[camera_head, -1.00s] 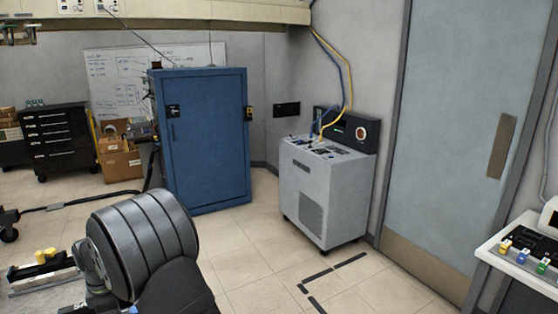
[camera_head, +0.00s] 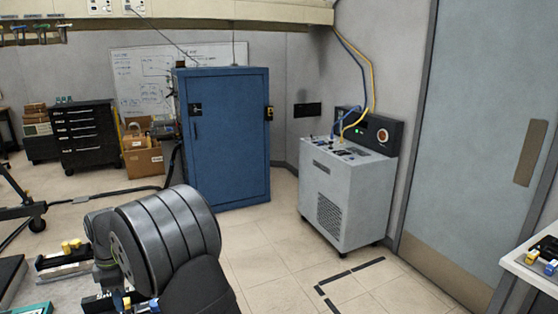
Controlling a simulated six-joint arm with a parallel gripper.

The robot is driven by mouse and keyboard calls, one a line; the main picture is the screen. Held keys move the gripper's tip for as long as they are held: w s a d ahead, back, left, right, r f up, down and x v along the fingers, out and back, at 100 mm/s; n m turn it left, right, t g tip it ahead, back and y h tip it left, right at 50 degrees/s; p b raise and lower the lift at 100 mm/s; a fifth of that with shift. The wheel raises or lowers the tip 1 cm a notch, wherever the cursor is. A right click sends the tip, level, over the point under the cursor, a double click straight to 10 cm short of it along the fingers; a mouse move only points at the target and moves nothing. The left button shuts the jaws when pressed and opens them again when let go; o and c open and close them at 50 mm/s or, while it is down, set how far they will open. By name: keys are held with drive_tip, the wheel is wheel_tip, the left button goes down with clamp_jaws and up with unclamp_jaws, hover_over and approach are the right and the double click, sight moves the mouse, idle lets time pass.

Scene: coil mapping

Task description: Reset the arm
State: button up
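My arm (camera_head: 165,240) shows at the bottom left as a thick, dark grey ribbed link with a black part below it. It stands in front of the floor and partly covers the low items at the lower left. My gripper does not show in this view, so what it holds cannot be seen.
A blue cabinet (camera_head: 228,140) stands at the back, with a grey wheeled machine (camera_head: 345,195) to its right. A black drawer chest (camera_head: 85,137) and cardboard boxes (camera_head: 142,160) are at the left. A white table (camera_head: 535,265) is at the right edge. Floor in the middle is clear.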

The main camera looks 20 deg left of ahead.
drive_tip(key=shift+w+d+r+g+y, duration=0.1)
drive_tip(key=shift+w+r+g+y, duration=0.15)
drive_tip(key=shift+w, duration=0.3)
drive_tip(key=shift+w+r+g+y, duration=0.15)
drive_tip(key=shift+w+r, duration=0.15)
drive_tip(key=shift+w, duration=0.2)
drive_tip(key=shift+o, duration=1.3)
drive_tip(key=o, duration=1.1)
drive_tip(key=w+a+r+t, duration=0.1)
drive_tip(key=w+r, duration=0.2)
drive_tip(key=r, duration=0.2)
drive_tip(key=shift+a+h, duration=0.35)
drive_tip(key=shift+h, duration=0.05)
wheel_tip(320, 180, down, 10)
drive_tip(key=shift+w+r, duration=0.2)
wheel_tip(320, 180, up, 10)
